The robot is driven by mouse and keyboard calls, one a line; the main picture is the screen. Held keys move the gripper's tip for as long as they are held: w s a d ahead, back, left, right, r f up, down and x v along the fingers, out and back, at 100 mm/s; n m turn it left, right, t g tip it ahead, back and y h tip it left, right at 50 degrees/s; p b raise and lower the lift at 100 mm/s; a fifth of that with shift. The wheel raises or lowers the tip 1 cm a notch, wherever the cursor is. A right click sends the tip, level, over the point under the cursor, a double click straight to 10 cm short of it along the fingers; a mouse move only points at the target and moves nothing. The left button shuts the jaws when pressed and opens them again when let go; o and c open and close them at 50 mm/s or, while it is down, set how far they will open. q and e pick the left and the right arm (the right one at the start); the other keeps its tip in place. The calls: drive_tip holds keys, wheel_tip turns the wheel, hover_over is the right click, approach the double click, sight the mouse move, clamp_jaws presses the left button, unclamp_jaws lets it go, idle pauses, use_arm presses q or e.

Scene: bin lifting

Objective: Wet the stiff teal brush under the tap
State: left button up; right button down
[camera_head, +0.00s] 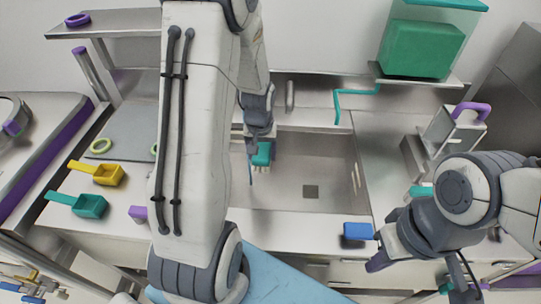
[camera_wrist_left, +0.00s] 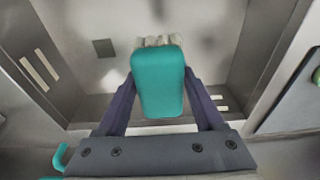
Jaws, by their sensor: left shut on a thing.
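The teal brush (camera_head: 261,154) is over the sink (camera_head: 315,170), towards its left side and left of the tap. My left gripper (camera_head: 259,141) is shut on it. In the left wrist view the brush's teal back (camera_wrist_left: 157,82) sits between the two purple fingers, with pale bristles (camera_wrist_left: 157,41) showing at its far end. The tap (camera_head: 354,92) is a bent teal pipe at the sink's back edge. No water stream is visible. My right gripper (camera_head: 377,249) is at the front right of the counter, beside a blue block (camera_head: 357,231); whether they touch is unclear.
A yellow scoop (camera_head: 108,174) and a teal scoop (camera_head: 90,205) lie on the left counter. A green box (camera_head: 421,48) stands on the back-right shelf. A metal box with a purple handle (camera_head: 470,112) stands on the right. The sink's middle is clear around its drain (camera_head: 311,191).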

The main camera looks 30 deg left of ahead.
use_arm(q)
drive_tip(key=w+a+f, duration=0.1)
drive_tip(key=a, duration=0.5)
drive_tip(key=shift+a+f, duration=0.15)
drive_tip(key=shift+a, duration=0.2)
idle(0.5)
drive_tip(key=shift+s+d, duration=0.2)
drive_tip(key=shift+d, duration=1.15)
drive_tip(key=shift+s+d, duration=0.2)
drive_tip(key=shift+d, duration=1.1)
drive_tip(key=shift+s+d+b, duration=0.2)
drive_tip(key=shift+d+b, duration=0.15)
drive_tip(key=shift+d, duration=0.95)
